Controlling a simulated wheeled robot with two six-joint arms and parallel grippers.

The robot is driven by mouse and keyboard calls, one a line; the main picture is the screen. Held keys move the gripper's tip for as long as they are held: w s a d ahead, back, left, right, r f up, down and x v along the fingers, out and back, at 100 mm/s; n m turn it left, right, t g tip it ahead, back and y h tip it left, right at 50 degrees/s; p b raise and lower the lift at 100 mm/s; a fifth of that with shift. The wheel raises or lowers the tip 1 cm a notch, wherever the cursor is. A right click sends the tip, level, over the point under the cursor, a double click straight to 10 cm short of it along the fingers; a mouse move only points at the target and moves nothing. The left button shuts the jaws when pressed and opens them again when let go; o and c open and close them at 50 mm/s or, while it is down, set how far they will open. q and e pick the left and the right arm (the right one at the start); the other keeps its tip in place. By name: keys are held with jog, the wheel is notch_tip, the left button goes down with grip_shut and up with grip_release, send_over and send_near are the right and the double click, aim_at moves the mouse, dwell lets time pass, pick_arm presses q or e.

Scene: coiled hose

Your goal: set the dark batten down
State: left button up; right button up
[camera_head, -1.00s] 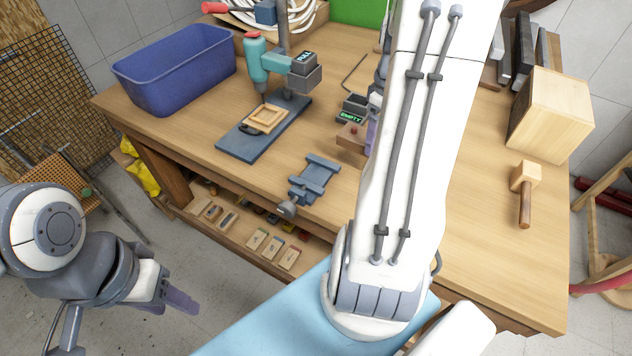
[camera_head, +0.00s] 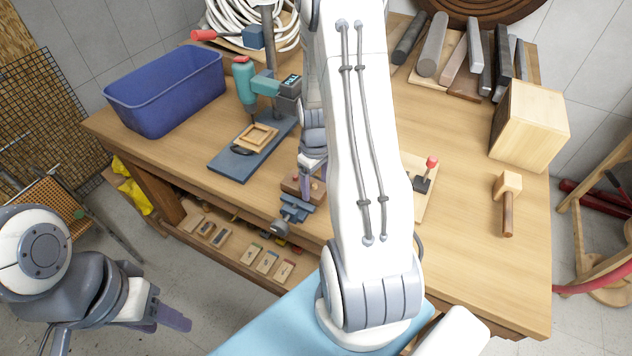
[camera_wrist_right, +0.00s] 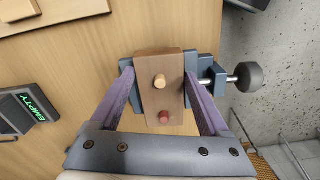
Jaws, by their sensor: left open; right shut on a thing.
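The dark batten is a short brown wooden piece (camera_head: 291,186) with a light peg and a red peg on its top face. It also shows in the wrist view (camera_wrist_right: 158,65). My right gripper (camera_head: 311,170) is shut on it, with a finger on each side (camera_wrist_right: 160,82). The batten is over the blue-grey vise (camera_head: 294,209), which shows beneath and beside it in the wrist view (camera_wrist_right: 205,70). I cannot tell whether the batten touches the vise. My left gripper (camera_head: 172,322) is open and empty, low at the left, away from the bench.
A teal drill press (camera_head: 246,82) with a wooden frame (camera_head: 257,137) on its base stands left of my right arm. A blue bin (camera_head: 168,95) is at the back left. A wooden box (camera_head: 530,127) and mallet (camera_head: 507,203) are at the right. An EMPTY display (camera_wrist_right: 30,105) is near.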

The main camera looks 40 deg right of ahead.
jog(key=shift+f, duration=0.3)
jog(key=shift+f, duration=0.2)
jog(key=o, duration=1.4)
jog(key=shift+r, duration=0.15)
